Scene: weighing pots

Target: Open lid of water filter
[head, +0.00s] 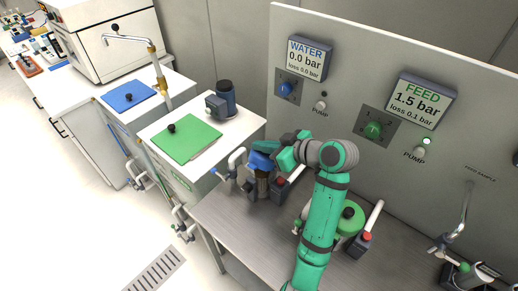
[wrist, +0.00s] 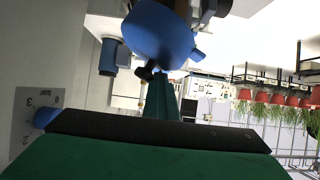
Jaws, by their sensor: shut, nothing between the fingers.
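The water filter (head: 262,187) stands on the grey bench below the WATER display, with a grey body and a blue lid (head: 259,161). The lid looks tilted, but my gripper partly covers it and I cannot tell how far it stands open. In the wrist view the lid (wrist: 165,32) is a large blue disc with a tab at its right edge, near the top of the picture. My gripper (head: 277,157) is shut and empty, close beside the lid. Its narrow green fingers (wrist: 160,95) are just below the lid in the wrist view; contact is unclear.
A second filter with a green lid (head: 350,219) stands right of the water filter, partly behind my arm. The upright panel holds the WATER display (head: 307,58), blue knob (head: 287,88) and FEED display (head: 422,101). A white tank with a green hatch (head: 187,141) is at left.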

